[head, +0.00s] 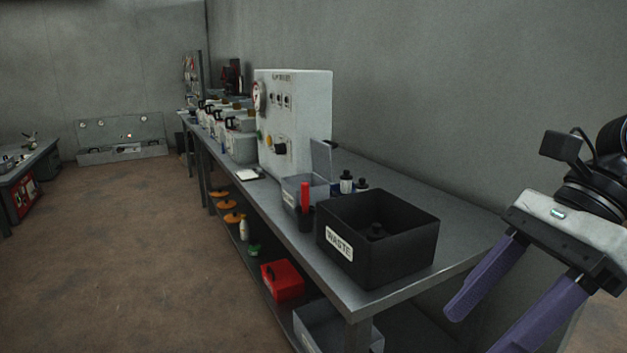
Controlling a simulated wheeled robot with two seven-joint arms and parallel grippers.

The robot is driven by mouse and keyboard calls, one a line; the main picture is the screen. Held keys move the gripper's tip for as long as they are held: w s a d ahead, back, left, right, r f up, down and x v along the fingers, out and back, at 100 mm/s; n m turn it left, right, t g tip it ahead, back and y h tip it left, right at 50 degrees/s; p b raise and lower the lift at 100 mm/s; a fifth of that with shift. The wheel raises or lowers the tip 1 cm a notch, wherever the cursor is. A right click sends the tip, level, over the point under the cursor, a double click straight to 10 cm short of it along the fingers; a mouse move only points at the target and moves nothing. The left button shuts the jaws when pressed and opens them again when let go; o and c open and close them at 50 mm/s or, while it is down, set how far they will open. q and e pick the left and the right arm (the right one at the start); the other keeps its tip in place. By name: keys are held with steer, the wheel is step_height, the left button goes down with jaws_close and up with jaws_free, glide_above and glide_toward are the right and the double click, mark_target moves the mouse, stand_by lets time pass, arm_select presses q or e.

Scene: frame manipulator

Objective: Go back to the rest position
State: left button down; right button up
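My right gripper (492,318) is at the lower right of the head view, in the air near the end of the workbench. Its two purple fingers are spread apart, with nothing between them. It is to the right of the black waste bin and apart from it. My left gripper is not in view. No object named by the task shows.
A long metal workbench (408,295) runs away along the right wall. On it stand a black waste bin (345,271), a clear open box (291,192) and a white machine (297,125). A red box (283,282) sits on the lower shelf. The brown floor (130,250) at left is clear.

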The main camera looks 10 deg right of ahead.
steer(key=w+a+r+m+g+y, duration=0.15)
steer(key=a+m+y, duration=0.45)
steer(key=a+y, duration=0.7)
steer(key=w+d+f+m+t+h, duration=0.15)
steer(key=w+f+m+t, duration=0.35)
steer(key=m+t, duration=0.6)
steer(key=w+f+m+t+h, duration=0.3)
steer(key=w+f+m+t, duration=0.35)
steer(key=m, duration=0.75)
steer(key=s+d+f+m+t+h, duration=0.1)
steer(key=s+d+f+m+h, duration=0.15)
steer(key=f+m+h, duration=0.5)
steer(key=s+d+f+m+h, duration=0.1)
steer(key=d+f+m+h, duration=0.3)
steer(key=f, duration=0.6)
steer(key=s+f+m+g+h, duration=0.1)
steer(key=s+f+m+g, duration=0.6)
steer(key=s+f, duration=1)
step_height(320, 180, down, 2)
steer(key=shift+s+a+f+m+g+h, duration=0.2)
steer(key=shift+s+m+g+h, duration=0.2)
steer(key=shift+m, duration=0.15)
